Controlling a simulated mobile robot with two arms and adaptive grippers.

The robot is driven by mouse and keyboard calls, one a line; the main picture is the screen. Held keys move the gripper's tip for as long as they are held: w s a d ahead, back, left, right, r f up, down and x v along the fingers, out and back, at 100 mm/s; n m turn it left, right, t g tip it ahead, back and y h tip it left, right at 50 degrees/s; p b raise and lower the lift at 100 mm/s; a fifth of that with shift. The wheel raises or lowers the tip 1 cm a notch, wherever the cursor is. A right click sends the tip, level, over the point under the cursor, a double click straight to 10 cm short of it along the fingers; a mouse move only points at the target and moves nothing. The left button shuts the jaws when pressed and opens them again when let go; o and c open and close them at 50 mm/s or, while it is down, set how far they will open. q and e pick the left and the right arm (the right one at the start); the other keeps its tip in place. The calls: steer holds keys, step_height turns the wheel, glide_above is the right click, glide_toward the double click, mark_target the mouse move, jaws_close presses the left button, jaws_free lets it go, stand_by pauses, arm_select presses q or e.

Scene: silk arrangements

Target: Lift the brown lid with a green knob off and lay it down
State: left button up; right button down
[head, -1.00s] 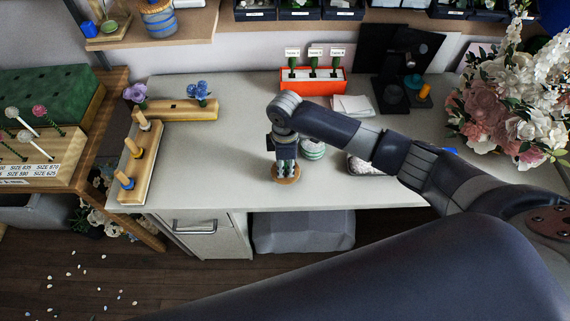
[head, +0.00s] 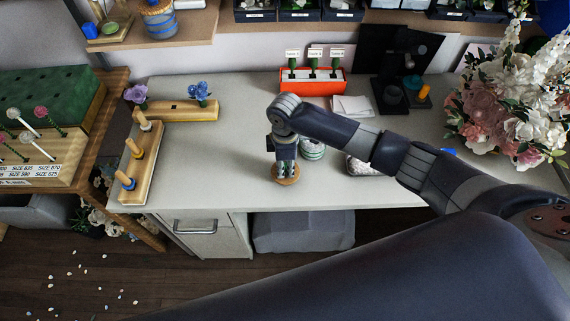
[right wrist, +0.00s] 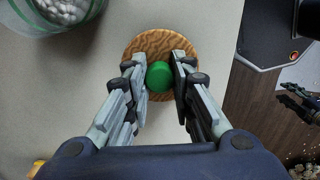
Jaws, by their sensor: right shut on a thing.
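The brown lid (head: 287,179) is a round disc near the front edge of the white table, below my right gripper (head: 285,166). In the right wrist view the lid (right wrist: 133,47) has a wood-like grain, and its green knob (right wrist: 160,77) sits between the two fingertips. My right gripper (right wrist: 160,78) is shut on the knob from above. The lid looks flat and level; I cannot tell whether it touches the tabletop. A jar with white pebbles (head: 312,149) stands behind the gripper, partly hidden, and shows at the top left in the right wrist view (right wrist: 64,10).
A dish of pale pebbles (head: 358,167) lies to the right, partly behind my arm. A wooden peg rack (head: 138,170) stands at the left, and a red-orange box (head: 312,84) at the back. The tabletop (head: 220,170) between rack and gripper is clear.

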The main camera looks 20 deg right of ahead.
steer(key=shift+f+b, duration=0.4)
steer(key=shift+f, duration=0.6)
steer(key=c, duration=1.3)
jaws_free()
